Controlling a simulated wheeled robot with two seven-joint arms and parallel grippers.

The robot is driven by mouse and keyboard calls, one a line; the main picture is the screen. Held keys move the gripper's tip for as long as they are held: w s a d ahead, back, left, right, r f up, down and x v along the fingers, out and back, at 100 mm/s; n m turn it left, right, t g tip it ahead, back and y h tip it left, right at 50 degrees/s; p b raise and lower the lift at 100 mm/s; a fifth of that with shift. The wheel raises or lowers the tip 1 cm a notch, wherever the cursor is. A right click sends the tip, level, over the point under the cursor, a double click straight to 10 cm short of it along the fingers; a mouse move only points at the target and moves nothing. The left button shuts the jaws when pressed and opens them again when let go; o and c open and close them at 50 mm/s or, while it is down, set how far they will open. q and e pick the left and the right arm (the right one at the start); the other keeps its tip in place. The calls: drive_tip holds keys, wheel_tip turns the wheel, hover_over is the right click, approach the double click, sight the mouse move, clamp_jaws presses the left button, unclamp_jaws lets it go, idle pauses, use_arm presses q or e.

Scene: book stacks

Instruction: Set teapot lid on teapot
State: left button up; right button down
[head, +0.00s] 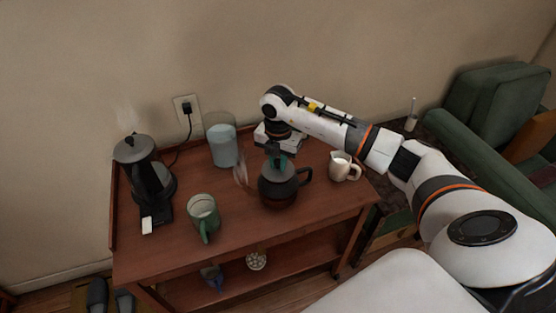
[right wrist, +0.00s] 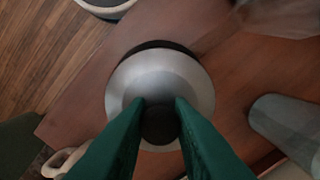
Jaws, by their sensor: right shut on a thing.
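The teapot (head: 279,192) is a dark, round glass pot with a black handle on its right, standing upright on the wooden cart. My right gripper (head: 277,160) comes down from above it, with green fingers. In the right wrist view the right gripper (right wrist: 160,108) is shut on the black knob of the teapot lid (right wrist: 163,75), a silver-grey disc. In the head view the lid (head: 278,170) is level at the teapot's mouth. A dark rim shows past the lid's far edge in the wrist view; whether the lid touches the pot I cannot tell. My left gripper is not in view.
On the cart top (head: 244,233) stand a black kettle (head: 150,175), a green mug (head: 204,212), a pale blue canister (head: 222,148) behind left and a cream pitcher (head: 342,167) close to the right. The front middle is clear.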

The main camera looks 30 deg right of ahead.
drive_tip(key=shift+f, duration=0.4)
idle(0.5)
drive_tip(key=c, duration=0.6)
unclamp_jaws()
drive_tip(key=shift+c, duration=0.2)
drive_tip(key=shift+r+p, duration=2.85)
drive_tip(key=shift+r, duration=1.2)
